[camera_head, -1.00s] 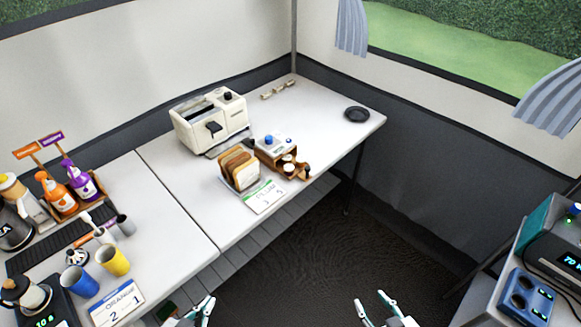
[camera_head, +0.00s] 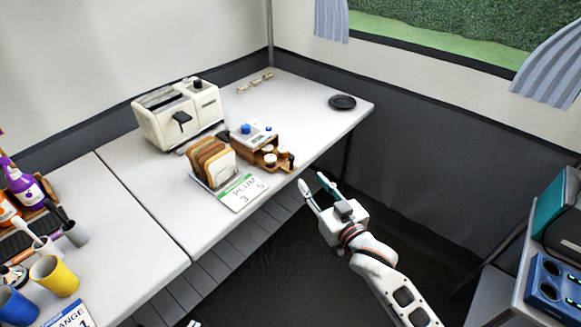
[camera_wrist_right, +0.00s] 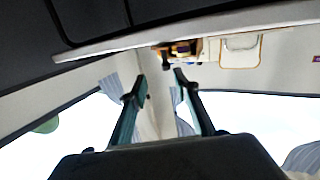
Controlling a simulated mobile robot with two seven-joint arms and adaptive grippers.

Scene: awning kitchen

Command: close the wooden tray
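The wooden tray (camera_head: 282,164) sticks out at the front right of a small wooden box with a white top and a blue knob (camera_head: 248,131) on the white table. It holds small round items. A brown wooden piece, probably the tray, shows above my fingers in the right wrist view (camera_wrist_right: 180,50). My right gripper (camera_head: 315,188) is open and empty, just off the table's front edge, below and right of the tray and apart from it. Its two spread fingers also show in the right wrist view (camera_wrist_right: 156,85). Only a tiny tip of my left gripper (camera_head: 193,323) shows at the bottom edge.
A rack of bread slices (camera_head: 212,162) and a PLUM card (camera_head: 242,192) stand left of the tray. A white toaster (camera_head: 178,115) is behind. A black plate (camera_head: 342,102) lies at the far right. The floor beyond the table edge is clear.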

